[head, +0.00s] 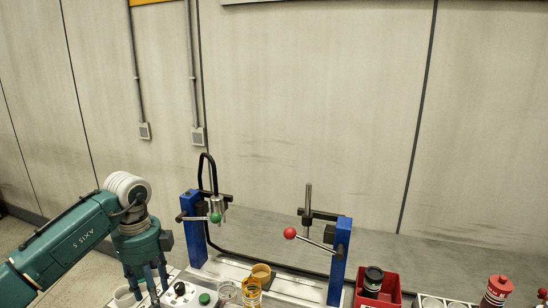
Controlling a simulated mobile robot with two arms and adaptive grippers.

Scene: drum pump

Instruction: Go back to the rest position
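My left arm, teal with a white joint, reaches in from the left, and its gripper (148,291) points down at the left end of the bench. My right gripper is out of view. The drum pump setup has a left blue post (193,230) with a green-knobbed lever (215,217) and a right blue post (340,262) with a red-knobbed lever (290,233).
A white cup (124,297) is beside my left gripper. A clear jar (228,294) and an amber container (252,291) stand between the posts. A red bin (391,291) holds a black-capped bottle (373,281). A red bottle (497,290) is at right. A wall closes the back.

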